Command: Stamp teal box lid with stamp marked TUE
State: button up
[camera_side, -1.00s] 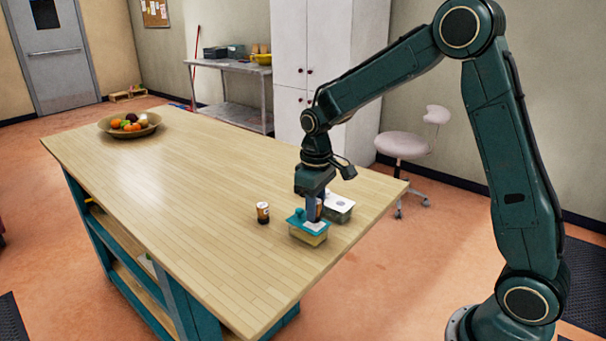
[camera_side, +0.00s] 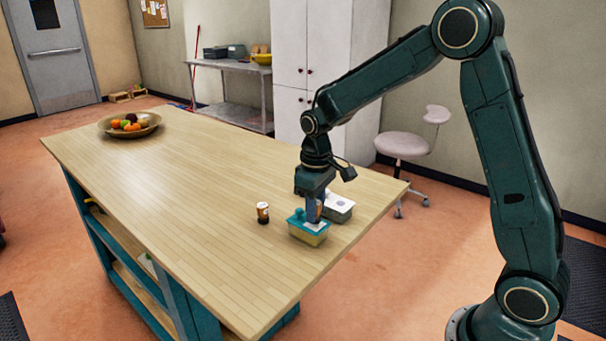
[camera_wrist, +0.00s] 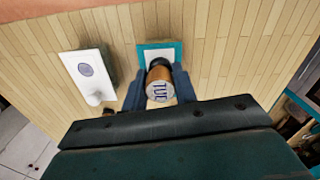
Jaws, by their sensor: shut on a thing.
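The teal-lidded box (camera_side: 309,234) stands near the right edge of the wooden table, with a clear lower part and a knob on its lid. In the wrist view its teal lid (camera_wrist: 177,44) carries a white label (camera_wrist: 152,50). My gripper (camera_side: 315,216) is shut on the stamp marked TUE (camera_wrist: 159,90) and holds it over the label. The TUE marking faces the wrist camera. The stamp's lower end partly hides the label, and I cannot tell whether it touches it.
A white-lidded box (camera_side: 341,208) stands close behind the teal one. Another small stamp (camera_side: 263,213) stands left of the teal box. A fruit bowl (camera_side: 107,127) is far off. The table's middle is clear.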

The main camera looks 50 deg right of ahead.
jog(key=shift+f, duration=0.55)
dwell(1.1)
jog(key=shift+r, duration=0.2)
jog(key=shift+r, duration=3.35)
jog(key=shift+w+a, duration=0.1)
jog(key=shift+w, duration=0.05)
jog(key=w+a+f+m, duration=0.1)
jog(key=w+a+m, duration=0.3)
jog(key=m, duration=0.1)
jog(key=shift+f, duration=0.4)
jog(key=shift+a, duration=0.1)
